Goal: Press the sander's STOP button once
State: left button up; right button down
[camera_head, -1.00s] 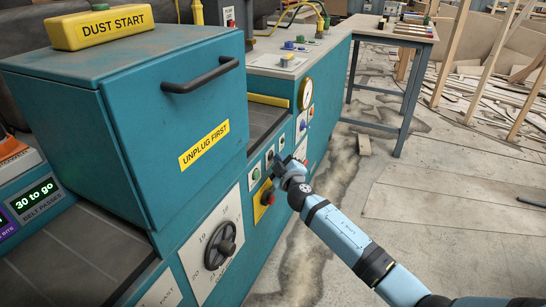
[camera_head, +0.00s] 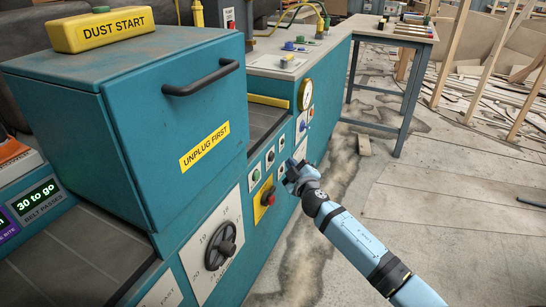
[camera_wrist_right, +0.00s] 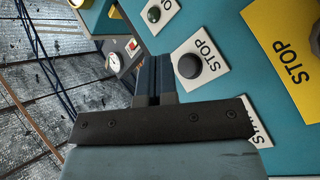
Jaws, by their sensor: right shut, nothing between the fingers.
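In the right wrist view a round dark STOP button (camera_wrist_right: 189,66) sits on a white plate on the teal panel, just right of my fingertips. A larger yellow plate marked STOP (camera_wrist_right: 282,50) is at the right edge; its button is cut off. In the head view the yellow plate (camera_head: 262,205) carries a red button (camera_head: 268,198), below a row of small buttons on white plates. My right gripper (camera_head: 288,176) is shut and empty in front of the panel, right of these buttons. In the wrist view its fingers (camera_wrist_right: 153,75) are together, apart from the STOP button. My left gripper is out of view.

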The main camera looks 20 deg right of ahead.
jog(key=shift+s+d, duration=0.85)
jog(key=shift+s, duration=0.1)
dwell(0.3)
